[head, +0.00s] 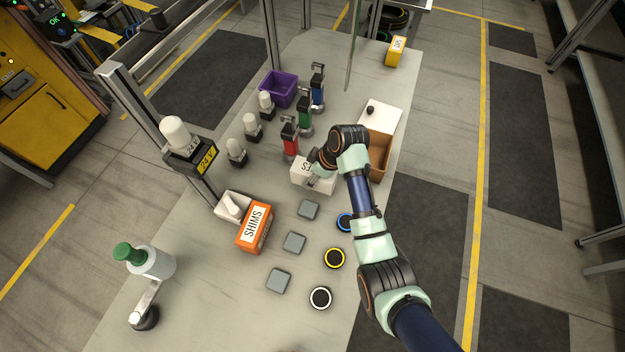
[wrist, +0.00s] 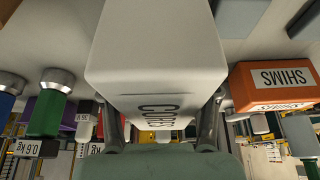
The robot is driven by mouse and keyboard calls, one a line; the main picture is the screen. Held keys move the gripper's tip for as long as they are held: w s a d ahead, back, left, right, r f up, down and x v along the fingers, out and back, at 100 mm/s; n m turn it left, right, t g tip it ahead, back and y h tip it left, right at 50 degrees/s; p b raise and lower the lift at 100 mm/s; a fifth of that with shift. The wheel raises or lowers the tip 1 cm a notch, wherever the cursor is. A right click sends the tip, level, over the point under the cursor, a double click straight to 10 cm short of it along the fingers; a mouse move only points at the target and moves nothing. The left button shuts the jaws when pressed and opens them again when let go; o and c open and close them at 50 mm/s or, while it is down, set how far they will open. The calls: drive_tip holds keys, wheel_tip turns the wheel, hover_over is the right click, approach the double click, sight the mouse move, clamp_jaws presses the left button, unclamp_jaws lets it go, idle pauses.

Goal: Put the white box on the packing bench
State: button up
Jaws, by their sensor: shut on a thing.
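The white box (head: 309,177) has dark lettering on its side and is near the middle of the light grey bench (head: 200,295). My gripper (head: 317,170) is shut on it, partly hidden by my wrist in the head view. In the wrist view the white box (wrist: 155,50) fills the centre, with my two fingers (wrist: 160,128) on either side of it. I cannot tell whether its underside touches the bench.
An orange shims box (head: 254,228) and grey pads (head: 294,242) are in front. An open brown box (head: 379,158) lies to the right. Coloured round discs (head: 334,258) line the right front.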

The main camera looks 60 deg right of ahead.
wheel_tip(320, 180, down, 3)
drive_tip(key=shift+f, duration=0.15)
drive_tip(key=shift+f+b, duration=0.15)
drive_tip(key=shift+b, duration=0.2)
drive_tip(key=o, duration=1.6)
drive_tip(key=p+v, duration=0.2)
drive_tip(key=v, duration=1)
